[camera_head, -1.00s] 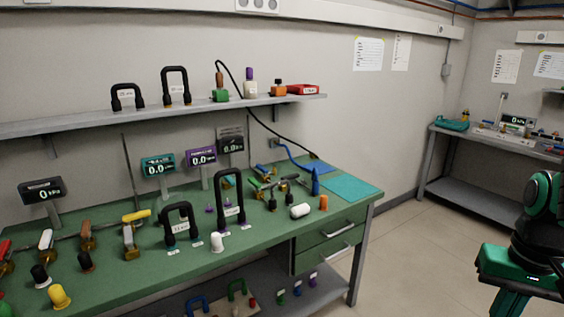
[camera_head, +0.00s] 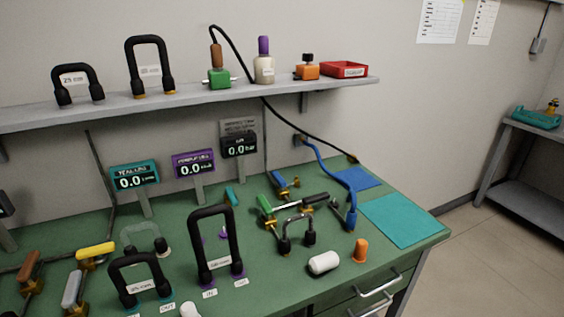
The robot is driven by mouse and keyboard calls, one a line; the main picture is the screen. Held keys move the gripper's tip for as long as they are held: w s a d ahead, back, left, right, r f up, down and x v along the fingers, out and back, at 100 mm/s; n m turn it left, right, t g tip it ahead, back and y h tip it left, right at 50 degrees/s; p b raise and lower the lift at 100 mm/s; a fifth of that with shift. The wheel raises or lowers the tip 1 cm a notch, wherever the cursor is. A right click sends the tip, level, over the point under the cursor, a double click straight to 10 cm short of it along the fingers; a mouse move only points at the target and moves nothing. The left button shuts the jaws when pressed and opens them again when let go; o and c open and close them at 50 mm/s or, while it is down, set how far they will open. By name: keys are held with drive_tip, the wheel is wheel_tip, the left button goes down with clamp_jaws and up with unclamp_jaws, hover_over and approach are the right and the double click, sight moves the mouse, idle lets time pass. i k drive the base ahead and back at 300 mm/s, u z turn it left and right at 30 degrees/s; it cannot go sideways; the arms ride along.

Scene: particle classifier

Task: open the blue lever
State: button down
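A small blue lever (camera_head: 282,181) on a brass-coloured valve body sits toward the back of the green bench, left of a blue hose (camera_head: 332,168). Its exact handle angle is too small to tell. Just in front of it lies a green-handled valve (camera_head: 265,207) joined to a pipe with a black section. My gripper is not in view, so its state and distance from the lever do not show.
A white cylinder (camera_head: 323,263) and an orange cap (camera_head: 361,250) stand at the right front. Displays (camera_head: 193,163) stand at the back below a grey shelf (camera_head: 200,98). A teal mat (camera_head: 402,219) lies bare at the right.

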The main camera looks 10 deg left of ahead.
sight(281, 182)
drive_tip(key=u, duration=0.35)
drive_tip(key=i, duration=0.85)
drive_tip(key=u, duration=0.55)
